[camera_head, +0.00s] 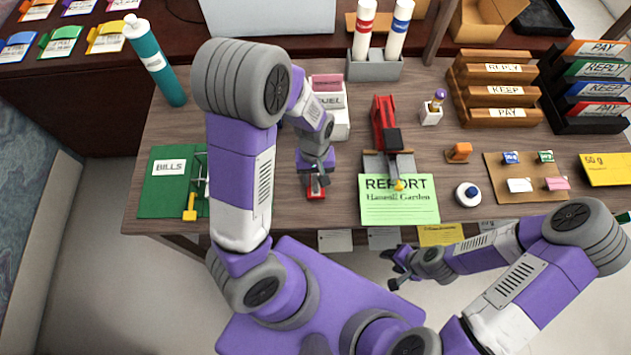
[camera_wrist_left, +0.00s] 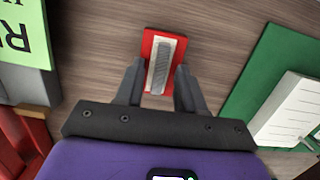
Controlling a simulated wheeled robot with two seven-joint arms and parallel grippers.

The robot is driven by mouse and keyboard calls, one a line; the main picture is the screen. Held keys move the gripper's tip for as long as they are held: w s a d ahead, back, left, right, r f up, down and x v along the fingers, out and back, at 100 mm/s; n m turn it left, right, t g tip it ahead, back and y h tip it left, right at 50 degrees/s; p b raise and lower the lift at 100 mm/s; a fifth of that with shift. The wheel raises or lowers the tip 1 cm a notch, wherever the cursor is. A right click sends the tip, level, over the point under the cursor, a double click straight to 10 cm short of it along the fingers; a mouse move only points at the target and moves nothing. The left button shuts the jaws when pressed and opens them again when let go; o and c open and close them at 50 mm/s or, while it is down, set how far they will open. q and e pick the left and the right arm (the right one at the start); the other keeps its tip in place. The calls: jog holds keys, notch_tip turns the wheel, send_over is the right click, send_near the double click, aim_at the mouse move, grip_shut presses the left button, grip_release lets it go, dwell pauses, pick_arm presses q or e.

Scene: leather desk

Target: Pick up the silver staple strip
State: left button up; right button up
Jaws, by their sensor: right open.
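The silver staple strip (camera_wrist_left: 160,66) lies on a small red holder (camera_wrist_left: 148,45) on the desk in the left wrist view. In the head view the red holder (camera_head: 316,193) shows just below my left gripper (camera_head: 315,180), which mostly covers the strip. My left gripper (camera_wrist_left: 157,75) is open, its fingers pointing at the holder on either side of the strip's near end. Whether they touch the holder cannot be told. My right gripper (camera_head: 392,270) is open and empty, off the desk's front edge.
A green BILLS folder (camera_head: 160,185) lies to the left and a green REPORT sheet (camera_head: 400,205) to the right. A red stapler (camera_head: 383,115) stands above the sheet. The desk (camera_head: 340,205) is bare between holder and sheet.

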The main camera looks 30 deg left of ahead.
pick_arm(q)
grip_shut()
